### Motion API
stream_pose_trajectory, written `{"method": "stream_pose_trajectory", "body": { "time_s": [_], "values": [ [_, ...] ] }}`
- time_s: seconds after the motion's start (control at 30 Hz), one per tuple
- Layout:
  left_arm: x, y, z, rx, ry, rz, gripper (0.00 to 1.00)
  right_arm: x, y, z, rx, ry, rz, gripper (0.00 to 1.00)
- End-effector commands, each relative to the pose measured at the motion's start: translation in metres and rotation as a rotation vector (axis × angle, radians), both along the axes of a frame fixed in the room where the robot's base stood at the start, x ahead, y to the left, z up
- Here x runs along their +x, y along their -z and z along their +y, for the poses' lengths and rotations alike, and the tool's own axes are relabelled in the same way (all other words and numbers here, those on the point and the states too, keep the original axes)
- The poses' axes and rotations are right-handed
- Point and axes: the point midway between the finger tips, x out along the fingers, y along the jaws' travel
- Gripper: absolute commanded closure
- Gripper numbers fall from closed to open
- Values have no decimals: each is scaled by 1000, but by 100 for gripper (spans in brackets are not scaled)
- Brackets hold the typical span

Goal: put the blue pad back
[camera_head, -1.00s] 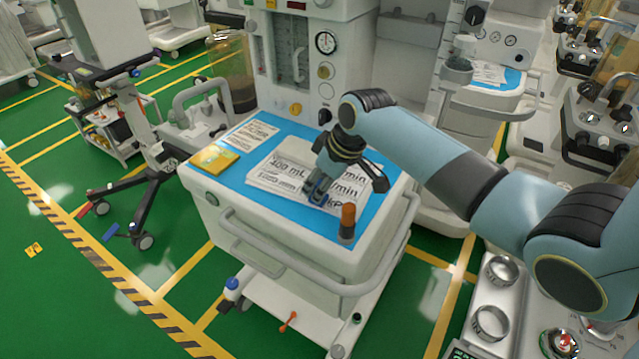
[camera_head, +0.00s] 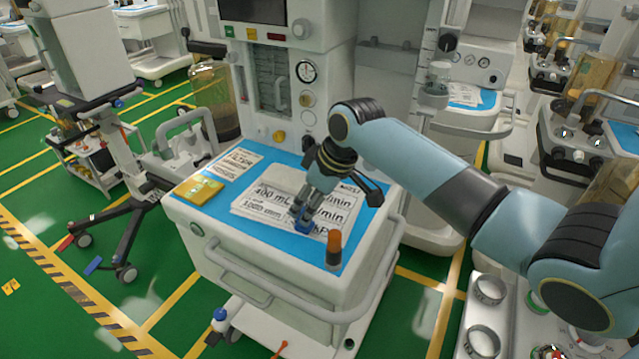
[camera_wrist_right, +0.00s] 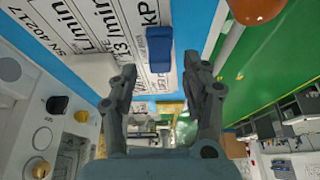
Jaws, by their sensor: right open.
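The blue pad (camera_head: 303,227) is a small dark-blue block on the white printed sheets (camera_head: 262,205) on the cart top. In the right wrist view the blue pad (camera_wrist_right: 159,47) lies on the printed lettering, just beyond the fingertips. My right gripper (camera_head: 303,214) points down over it. In the right wrist view my right gripper (camera_wrist_right: 162,72) has its fingers spread, with nothing held between them; the pad shows clear of both tips. In the head view the fingers partly cover the pad. My left gripper is not in view.
An orange-capped bottle (camera_head: 334,247) stands close by at the cart's front right corner. A yellow pad (camera_head: 199,189) lies at the left of the blue cart surface (camera_head: 217,210). The machine column (camera_head: 290,85) rises behind. A grey rail (camera_head: 262,292) runs along the cart's front.

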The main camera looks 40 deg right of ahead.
Motion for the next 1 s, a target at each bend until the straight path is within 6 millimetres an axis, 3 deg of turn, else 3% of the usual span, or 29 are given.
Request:
{"method": "stream_pose_trajectory", "body": {
  "time_s": [0.2,0.4,1.0],
  "values": [
    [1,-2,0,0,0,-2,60,-17,-47,-8,-3,-1,-3,52],
    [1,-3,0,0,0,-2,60,-27,-72,-12,-1,-1,0,52],
    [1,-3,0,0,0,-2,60,-30,-78,-12,1,1,0,52]
  ]
}}
